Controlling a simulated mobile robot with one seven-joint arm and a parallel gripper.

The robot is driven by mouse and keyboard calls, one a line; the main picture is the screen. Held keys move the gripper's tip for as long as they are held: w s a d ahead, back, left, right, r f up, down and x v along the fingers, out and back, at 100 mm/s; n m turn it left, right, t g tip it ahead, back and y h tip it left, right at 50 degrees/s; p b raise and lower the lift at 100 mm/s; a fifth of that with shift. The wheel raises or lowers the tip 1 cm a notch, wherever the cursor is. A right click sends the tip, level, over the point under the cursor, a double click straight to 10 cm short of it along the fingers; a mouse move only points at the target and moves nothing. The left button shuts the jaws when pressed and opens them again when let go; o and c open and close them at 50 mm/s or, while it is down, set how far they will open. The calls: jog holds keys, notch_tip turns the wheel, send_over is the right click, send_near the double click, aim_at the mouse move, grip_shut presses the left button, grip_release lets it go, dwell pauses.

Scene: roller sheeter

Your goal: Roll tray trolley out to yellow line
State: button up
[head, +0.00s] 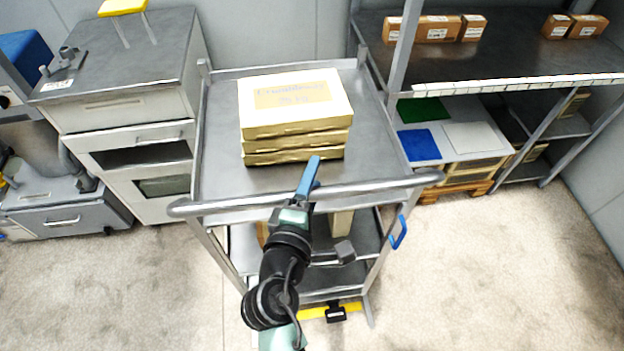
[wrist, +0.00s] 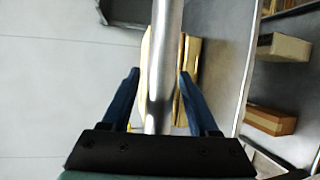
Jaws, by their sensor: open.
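The tray trolley (head: 215,160) is a grey metal cart standing in the middle of the head view, with a round push bar (head: 385,184) along its near side. My gripper (head: 308,178) is at the middle of this bar. In the wrist view its two blue fingers (wrist: 158,90) stand open on either side of the bar (wrist: 162,60), with a gap on each side. A yellow strip (head: 312,312) shows low at the trolley's near foot, beside a black pedal-like part; I cannot tell whether it is a floor line.
Stacked labelled boxes (head: 295,103) lie on the trolley's top. A grey cabinet (head: 125,100) stands close on the left, a shelf rack (head: 510,65) close on the right. A blue loop (head: 399,232) hangs at the trolley's right side. The near floor (head: 480,270) is clear on both sides.

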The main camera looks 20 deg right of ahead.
jog(key=shift+s, duration=0.1)
jog(key=b+v, duration=0.3)
jog(key=v, duration=1)
